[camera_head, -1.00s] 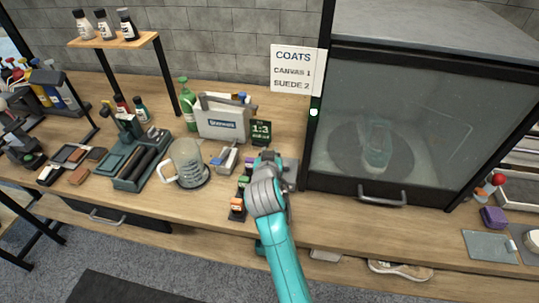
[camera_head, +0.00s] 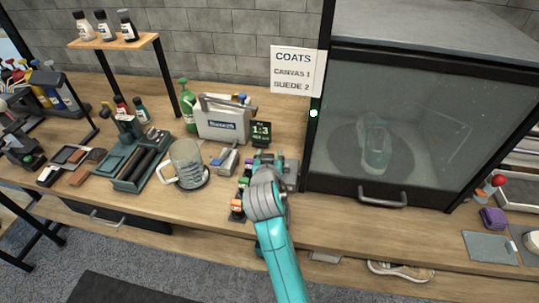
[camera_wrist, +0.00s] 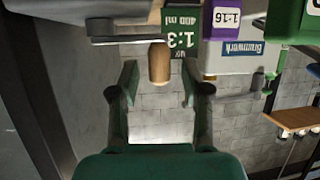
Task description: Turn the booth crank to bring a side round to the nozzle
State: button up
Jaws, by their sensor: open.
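The booth (camera_head: 420,110) is a dark-framed box with a hazy glass front and a bar handle at its lower edge. Inside it a shoe (camera_head: 376,145) stands on a round turntable (camera_head: 345,150). The crank shows in the wrist view as a grey arm (camera_wrist: 125,27) with a wooden knob (camera_wrist: 159,62). My gripper (camera_head: 268,158) is left of the booth's lower left corner and covers most of the crank in the head view. In the wrist view my gripper (camera_wrist: 168,82) is open, and the knob appears between its finger lines; contact cannot be told.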

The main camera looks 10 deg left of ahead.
jog(key=v, duration=1.1)
